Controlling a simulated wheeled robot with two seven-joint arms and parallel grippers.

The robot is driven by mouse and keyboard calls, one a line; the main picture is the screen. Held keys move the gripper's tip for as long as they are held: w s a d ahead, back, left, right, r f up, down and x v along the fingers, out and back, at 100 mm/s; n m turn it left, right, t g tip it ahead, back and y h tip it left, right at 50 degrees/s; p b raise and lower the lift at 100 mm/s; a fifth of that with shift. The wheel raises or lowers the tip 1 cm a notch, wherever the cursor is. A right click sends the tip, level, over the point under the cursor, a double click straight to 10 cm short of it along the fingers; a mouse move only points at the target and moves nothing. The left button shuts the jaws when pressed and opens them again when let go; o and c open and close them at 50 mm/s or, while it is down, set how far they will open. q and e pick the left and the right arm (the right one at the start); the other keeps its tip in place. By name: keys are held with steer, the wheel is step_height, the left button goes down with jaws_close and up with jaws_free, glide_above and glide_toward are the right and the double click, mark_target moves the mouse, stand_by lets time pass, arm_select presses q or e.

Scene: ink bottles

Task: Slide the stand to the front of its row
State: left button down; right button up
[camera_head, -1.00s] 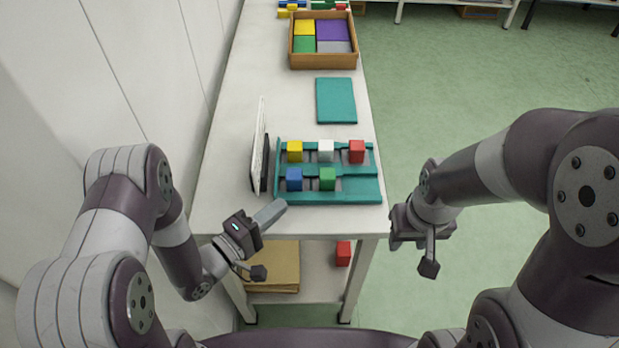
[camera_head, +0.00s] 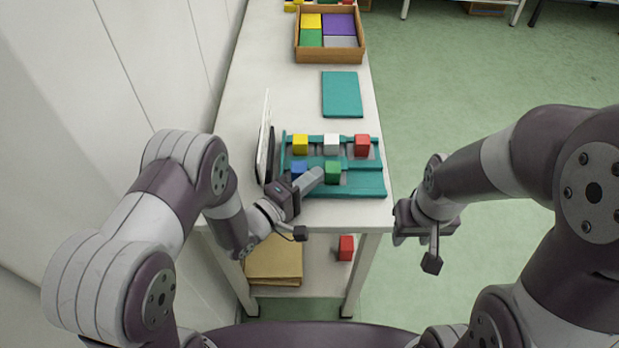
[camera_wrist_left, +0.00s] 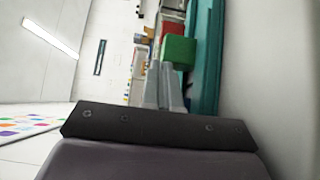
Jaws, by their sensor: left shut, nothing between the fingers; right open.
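A teal stand (camera_head: 365,190) lies near the front of the white table. Its back row holds a yellow block (camera_head: 300,144), a white block (camera_head: 331,144) and a red block (camera_head: 362,145). Its front row holds a blue block (camera_head: 299,168), partly hidden by my left gripper, and a green block (camera_head: 332,171). My left gripper (camera_head: 318,175) is shut and empty, its tips between blue and green in the head view. In the left wrist view the green block (camera_wrist_left: 179,51) shows just beyond the closed fingers; contact is unclear. My right gripper (camera_head: 404,236) is open, off the table's right side.
A white panel (camera_head: 264,140) stands upright left of the stand. A teal mat (camera_head: 342,94) and a wooden tray (camera_head: 330,55) with coloured blocks lie farther back. Below, a shelf holds a red block (camera_head: 346,247) and a brown stack (camera_head: 275,259). The wall is close on the left.

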arm_select(q)
steer(key=d, duration=0.8)
steer(key=shift+d, duration=0.4)
